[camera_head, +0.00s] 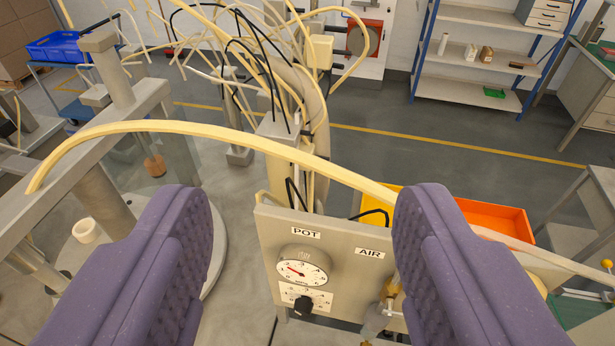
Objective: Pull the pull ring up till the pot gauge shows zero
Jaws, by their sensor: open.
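My gripper (305,198) is open, its two purple padded fingers wide apart with nothing between the pads. Beyond the gap stands a grey panel (335,250) with labels POT and AIR. Under the POT label is the round white pot gauge (303,272). Its red needle points to the upper left; the figures are too small to read surely. A black knob (304,305) on a small scale plate sits below it. Brass fittings (391,290) show at the panel's right, partly hidden by my right finger. I cannot make out the pull ring.
A long cream hose (235,135) arches across the view in front of the panel. Hoses and cables (300,75) crowd behind it. A glass vessel (150,160) stands at left, an orange bin (500,218) at right. Open floor (450,150) lies behind.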

